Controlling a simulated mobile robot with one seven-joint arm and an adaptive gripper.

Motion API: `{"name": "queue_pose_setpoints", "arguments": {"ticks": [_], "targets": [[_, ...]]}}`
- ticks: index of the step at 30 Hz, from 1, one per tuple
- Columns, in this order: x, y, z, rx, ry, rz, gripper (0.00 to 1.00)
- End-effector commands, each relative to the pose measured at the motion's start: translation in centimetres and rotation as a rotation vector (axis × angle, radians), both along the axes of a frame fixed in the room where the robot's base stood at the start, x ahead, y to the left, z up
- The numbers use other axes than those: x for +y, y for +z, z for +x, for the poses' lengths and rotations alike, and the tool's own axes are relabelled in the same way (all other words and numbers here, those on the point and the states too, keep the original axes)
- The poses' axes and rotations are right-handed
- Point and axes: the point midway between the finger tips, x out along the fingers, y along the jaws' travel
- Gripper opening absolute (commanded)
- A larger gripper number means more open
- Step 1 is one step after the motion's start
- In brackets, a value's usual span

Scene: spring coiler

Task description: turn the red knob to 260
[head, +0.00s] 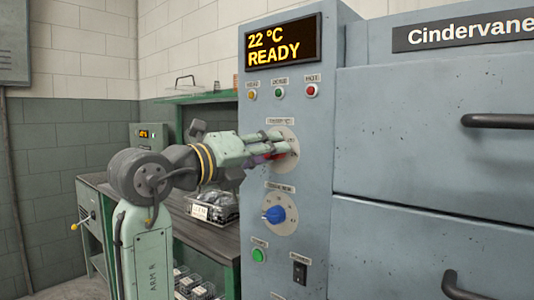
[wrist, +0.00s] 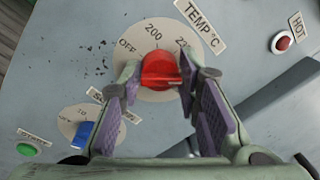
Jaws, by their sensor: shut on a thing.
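The red knob (wrist: 160,70) sits on a pale round dial (wrist: 142,38) under a TEMP °C label (wrist: 203,24). OFF, 200 and part of a number starting with 23 show on the dial; the rest is hidden by my gripper. My gripper (wrist: 158,86) has a finger on each side of the knob and is shut on it. I cannot tell exactly which mark the knob points to. In the head view my gripper (head: 282,146) reaches the upper dial (head: 289,135) from the left and mostly covers the knob.
A display (head: 283,42) reads 22 °C READY. Three small lamps sit below it. A blue knob (head: 274,214), a green button (head: 259,255) and a black switch (head: 300,272) are lower on the panel. A workbench (head: 205,222) with a wire basket stands behind my arm.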

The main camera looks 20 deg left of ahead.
Motion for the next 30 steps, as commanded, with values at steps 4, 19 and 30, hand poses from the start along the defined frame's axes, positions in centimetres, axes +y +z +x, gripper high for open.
{"name": "queue_pose_setpoints", "arguments": {"ticks": [4, 19, 30], "targets": [[-0.13, -0.27, -0.05, -0.009, -0.005, 0.044, 0.03], [-0.12, -0.29, -0.02, -0.017, -0.004, 0.069, 0.03], [-0.04, -0.13, 0.0, -0.02, -0.002, 0.065, 0.5]]}}
